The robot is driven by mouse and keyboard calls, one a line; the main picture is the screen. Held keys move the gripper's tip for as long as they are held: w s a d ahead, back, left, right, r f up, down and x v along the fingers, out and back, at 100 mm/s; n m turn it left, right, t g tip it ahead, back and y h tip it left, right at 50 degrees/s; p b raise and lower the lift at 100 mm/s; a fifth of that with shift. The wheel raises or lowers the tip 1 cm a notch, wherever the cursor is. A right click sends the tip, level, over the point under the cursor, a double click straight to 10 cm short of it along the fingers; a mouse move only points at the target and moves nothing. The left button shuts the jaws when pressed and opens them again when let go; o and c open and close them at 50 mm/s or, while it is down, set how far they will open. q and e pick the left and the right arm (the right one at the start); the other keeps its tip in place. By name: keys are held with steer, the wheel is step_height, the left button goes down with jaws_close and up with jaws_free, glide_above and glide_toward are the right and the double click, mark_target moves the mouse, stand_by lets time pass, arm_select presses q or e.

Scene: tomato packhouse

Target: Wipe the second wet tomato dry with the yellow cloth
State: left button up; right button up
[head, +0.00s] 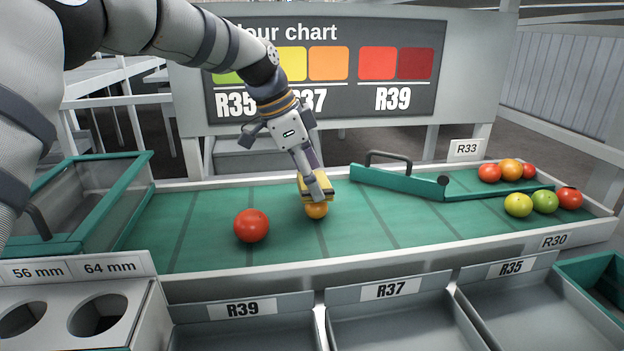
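My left gripper (318,186) reaches down over the green belt (370,222) and is shut on the yellow cloth (306,187). The folded cloth is directly over an orange tomato (316,211) and appears to touch its top. The cloth and fingers hide the upper part of this tomato. A red tomato (251,226) lies on the belt to the left, apart from the cloth. Its surface looks shiny, but I cannot tell whether either tomato is wet. My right gripper is not in view.
A green diverter bar (400,182) crosses the belt to the right. Several tomatoes, including a yellow one (518,205) and a green one (545,201), lie at the right end. Grey bins labelled R39 (242,309), R37 (390,290) and R35 (512,267) stand in front.

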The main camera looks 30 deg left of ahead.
arm_select(q)
steer(key=shift+d+r, duration=0.1)
steer(key=shift+r, duration=2.65)
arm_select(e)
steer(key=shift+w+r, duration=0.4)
